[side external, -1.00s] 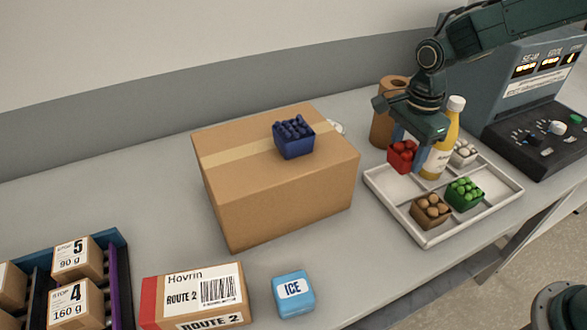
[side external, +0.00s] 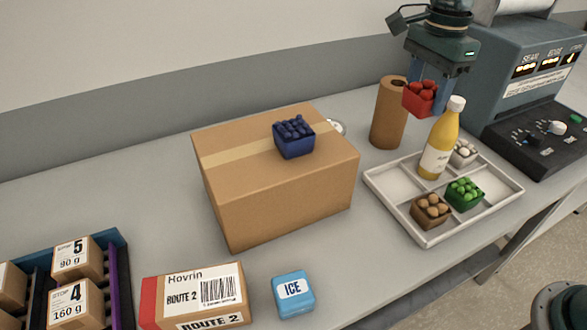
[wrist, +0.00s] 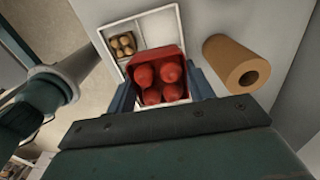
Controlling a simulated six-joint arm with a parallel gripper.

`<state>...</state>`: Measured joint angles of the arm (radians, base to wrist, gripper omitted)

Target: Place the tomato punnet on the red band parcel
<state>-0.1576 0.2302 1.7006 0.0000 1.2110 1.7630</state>
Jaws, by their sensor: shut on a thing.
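The tomato punnet (side external: 420,98), a red tub of red tomatoes, is in the air above the back of the white tray. My gripper (side external: 436,88) is shut on it, one finger on each side. In the wrist view the punnet (wrist: 157,84) sits between the fingers, upright as far as I can tell. The red band parcel (side external: 195,296) lies at the front left of the table, a brown box labelled Hovrin and ROUTE 2 with a red band at its left end. Its top looks bare in the side view. It is not seen in the wrist view.
The tray (side external: 400,190) holds a yellow bottle (side external: 441,140) and several other punnets. A large carton (side external: 275,180) with a blue punnet (side external: 294,138) on top stands between tray and parcel. A blue ICE block (side external: 293,293) is right of the parcel. A brown roll (side external: 388,115) stands behind the tray.

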